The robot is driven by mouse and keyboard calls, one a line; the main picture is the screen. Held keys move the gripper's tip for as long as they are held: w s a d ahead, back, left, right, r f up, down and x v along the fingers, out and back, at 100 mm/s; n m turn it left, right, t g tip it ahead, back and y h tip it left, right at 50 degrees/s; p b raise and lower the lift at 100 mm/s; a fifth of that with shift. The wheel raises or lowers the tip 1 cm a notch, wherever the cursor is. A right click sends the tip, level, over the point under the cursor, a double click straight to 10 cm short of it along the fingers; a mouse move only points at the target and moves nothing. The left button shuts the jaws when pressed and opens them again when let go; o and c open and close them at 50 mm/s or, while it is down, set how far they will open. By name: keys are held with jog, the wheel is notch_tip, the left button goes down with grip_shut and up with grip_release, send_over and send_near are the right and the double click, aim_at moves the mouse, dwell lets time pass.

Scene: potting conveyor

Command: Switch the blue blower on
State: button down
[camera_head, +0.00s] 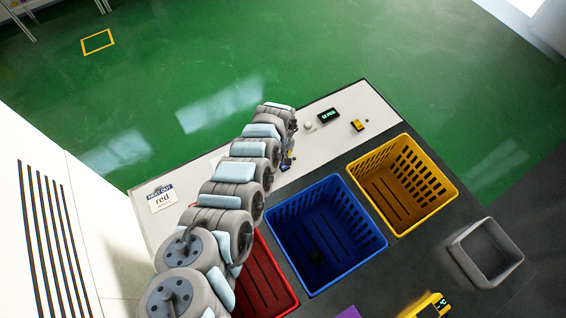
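My arm reaches up from the bottom left to the white ledge behind the crates. Its far end bends down over the ledge, and my gripper's fingers cannot be made out there. A small dark-blue piece (287,163) shows on the ledge just beside the arm's end, partly hidden by it. It could be the blue blower's switch, but it is too small to tell its position or whether I touch it. A similar small yellow box (357,125) stands farther right on the ledge. No blower is clearly recognisable.
A blue crate (374,243) stands between a red crate (291,305), partly behind my arm, and a yellow crate (451,196). A lit display (328,116), a pale knob (308,125) and a "red" sign (162,198) are on the ledge. A grey bin (512,262) is at right.

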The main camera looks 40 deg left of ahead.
jog(key=shift+f+b, duration=0.3)
jog(key=shift+f, duration=0.15)
dwell(0.3)
jog(key=shift+r, duration=0.15)
notch_tip(320, 180, up, 7)
jog(key=p, duration=0.8)
dwell(0.3)
dwell(0.4)
